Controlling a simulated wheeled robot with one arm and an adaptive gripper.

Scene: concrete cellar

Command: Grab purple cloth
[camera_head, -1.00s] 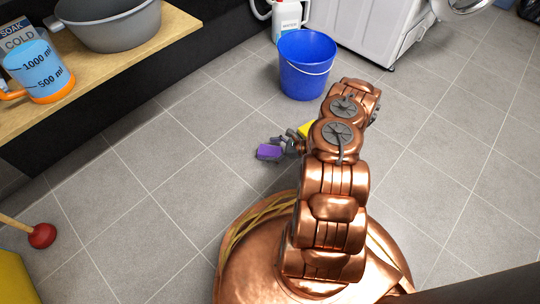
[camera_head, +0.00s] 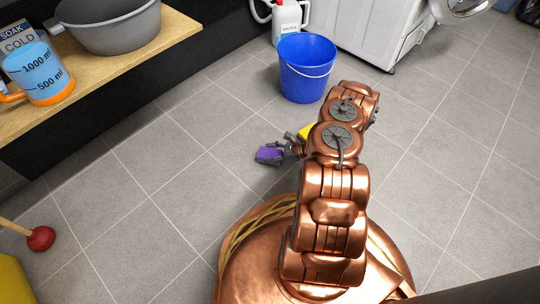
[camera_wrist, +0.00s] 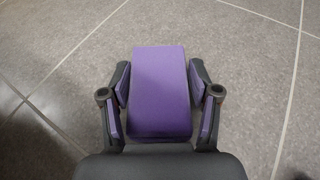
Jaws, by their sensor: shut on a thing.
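The purple cloth (camera_wrist: 161,90) is a folded, block-like rectangle between the two fingers of my gripper (camera_wrist: 161,88) in the wrist view. The fingers have purple pads and press on its left and right sides. In the head view the purple cloth (camera_head: 268,155) shows at the end of my gripper (camera_head: 276,150), left of my arm, over the grey tiled floor. I cannot tell whether the cloth touches the floor. Part of my gripper is hidden behind my arm.
A yellow thing (camera_head: 306,131) lies partly hidden behind my arm. A blue bucket (camera_head: 306,70) stands beyond it, near a white bottle (camera_head: 289,22) and a white machine (camera_head: 362,30). A wooden shelf (camera_head: 150,55) is at upper left, a red plunger (camera_head: 41,238) at lower left. Floor left of the cloth is clear.

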